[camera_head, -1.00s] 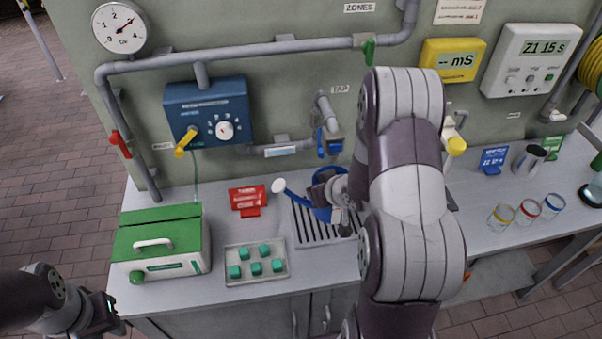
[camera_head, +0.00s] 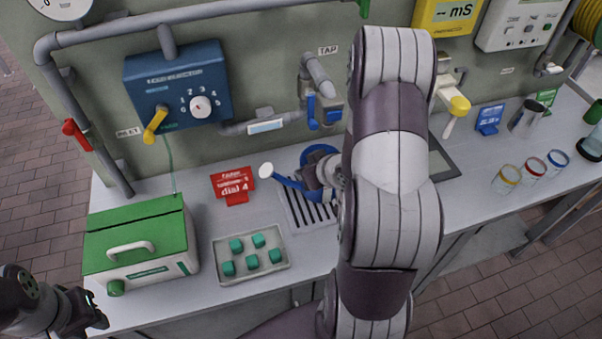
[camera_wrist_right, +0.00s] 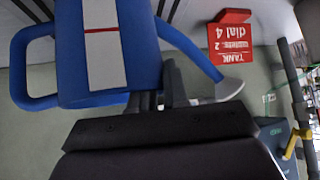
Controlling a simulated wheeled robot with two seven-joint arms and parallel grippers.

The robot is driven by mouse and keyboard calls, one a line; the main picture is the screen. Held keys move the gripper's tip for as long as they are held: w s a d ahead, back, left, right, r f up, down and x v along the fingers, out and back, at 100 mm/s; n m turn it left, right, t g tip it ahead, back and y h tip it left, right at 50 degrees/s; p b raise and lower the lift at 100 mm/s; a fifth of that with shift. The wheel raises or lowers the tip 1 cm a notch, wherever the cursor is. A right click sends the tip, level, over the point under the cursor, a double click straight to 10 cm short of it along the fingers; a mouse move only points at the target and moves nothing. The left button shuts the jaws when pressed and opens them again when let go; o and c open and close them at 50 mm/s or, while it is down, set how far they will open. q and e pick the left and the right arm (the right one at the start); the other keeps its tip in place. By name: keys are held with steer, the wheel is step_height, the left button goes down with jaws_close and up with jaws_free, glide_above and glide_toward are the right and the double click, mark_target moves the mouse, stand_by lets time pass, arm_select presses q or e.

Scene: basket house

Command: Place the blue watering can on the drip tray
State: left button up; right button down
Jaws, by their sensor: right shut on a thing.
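The blue watering can (camera_head: 318,158) is over the slatted drip tray (camera_head: 296,216), below the tap. Its pale spout end (camera_head: 266,170) points left. My right gripper (camera_head: 327,176) is shut on the can, and my right arm hides part of the can and tray. In the right wrist view, the can's blue body (camera_wrist_right: 140,40), with a white panel and red line, is close beside the dark fingers (camera_wrist_right: 172,88). I cannot tell whether the can touches the tray. My left gripper (camera_head: 88,312) is away at the lower left, empty; its finger gap is unclear.
The tap (camera_head: 322,100) is just above the can. A red sign (camera_head: 232,185), a tray of green cubes (camera_head: 278,262) and a green-lidded box (camera_head: 140,215) stand to the left. Several glasses (camera_head: 533,167) and a metal jug (camera_head: 526,118) stand at the right.

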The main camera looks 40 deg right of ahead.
steer(key=c, duration=1.5)
jaws_free()
steer(key=shift+s+a, duration=0.1)
steer(key=shift+s, duration=0.05)
steer(key=shift+c, duration=0.2)
steer(key=o, duration=0.4)
steer(key=shift+s+r, duration=0.1)
steer(key=shift+s, duration=0.25)
steer(key=shift+s+r, duration=0.1)
steer(key=shift+s, duration=0.25)
steer(key=shift+w, duration=0.2)
steer(key=shift+r, duration=0.1)
steer(key=p+v, duration=0.3)
steer(key=v, duration=0.8)
arm_select(q)
steer(key=r, duration=0.2)
steer(key=s+r, duration=0.1)
steer(key=shift+d+r, duration=0.15)
steer(key=shift+r, duration=0.2)
arm_select(e)
steer(key=a+g, duration=0.2)
steer(key=a, duration=0.3)
steer(key=s+a+r+g, duration=0.1)
steer(key=a+g, duration=0.2)
steer(key=a, duration=0.2)
steer(key=s+a+r+g, duration=0.1)
steer(key=a+g, duration=0.1)
steer(key=a, duration=0.3)
steer(key=shift+s+a, duration=0.1)
steer(key=shift+s, duration=0.1)
